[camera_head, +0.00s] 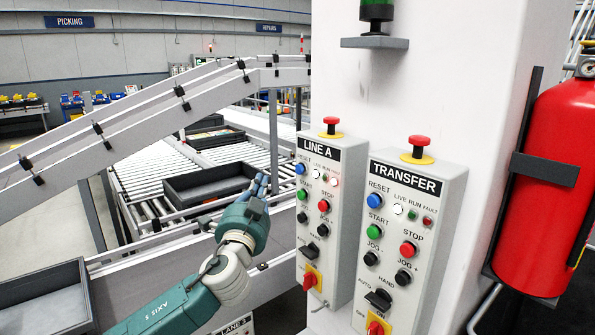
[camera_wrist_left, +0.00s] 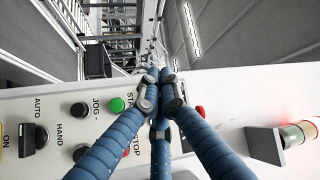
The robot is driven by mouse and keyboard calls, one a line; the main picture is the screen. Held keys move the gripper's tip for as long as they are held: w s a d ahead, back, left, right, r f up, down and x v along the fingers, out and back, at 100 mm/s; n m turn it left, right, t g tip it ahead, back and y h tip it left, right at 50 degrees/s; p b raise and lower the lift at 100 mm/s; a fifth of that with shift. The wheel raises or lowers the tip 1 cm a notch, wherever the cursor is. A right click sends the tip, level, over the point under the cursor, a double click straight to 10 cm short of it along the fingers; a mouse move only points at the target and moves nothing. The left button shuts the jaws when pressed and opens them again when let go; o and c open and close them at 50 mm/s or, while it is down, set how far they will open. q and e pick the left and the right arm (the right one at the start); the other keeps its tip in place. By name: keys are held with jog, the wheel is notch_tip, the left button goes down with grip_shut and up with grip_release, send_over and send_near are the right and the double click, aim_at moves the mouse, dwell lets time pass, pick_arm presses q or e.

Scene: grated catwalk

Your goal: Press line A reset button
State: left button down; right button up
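The LINE A panel (camera_head: 341,262) is a grey upright box with a red mushroom button on top. Its blue reset button (camera_head: 300,168) is at the upper left, under the word RESET. The green start button (camera_head: 302,194) is below it. My left gripper (camera_head: 262,182) is just left of the reset button, its blue fingers pointing up, with a gap apparent. In the left wrist view, the fingers (camera_wrist_left: 155,76) are drawn together at the tips, with nothing seen between them. That view shows the green start button (camera_wrist_left: 117,104); the reset button is hidden there. My right gripper is out of view.
A TRANSFER panel (camera_head: 408,262) with similar buttons stands to the right. A red fire extinguisher (camera_head: 540,190) hangs at the far right. A roller conveyor with a dark tray (camera_head: 205,190) and a sloping rail (camera_head: 120,118) lie behind and left of my arm.

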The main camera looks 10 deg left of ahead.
aim_at(299, 169)
pick_arm(q)
jog(key=w+d+b, duration=0.1)
jog(key=w+d, duration=0.4)
jog(key=w, duration=0.1)
jog(key=shift+w, duration=0.15)
jog(key=shift+b, duration=0.3)
dwell(1.1)
jog(key=shift+w+d, duration=0.2)
jog(key=shift+w, duration=0.15)
jog(key=shift+w+d+b, duration=0.5)
jog(key=shift+w+b, duration=0.05)
jog(key=shift+b, duration=0.1)
dwell(1.0)
dwell(0.3)
jog(key=shift+s+a+p, duration=0.3)
jog(key=shift+s+a, duration=0.4)
jog(key=shift+s, duration=0.25)
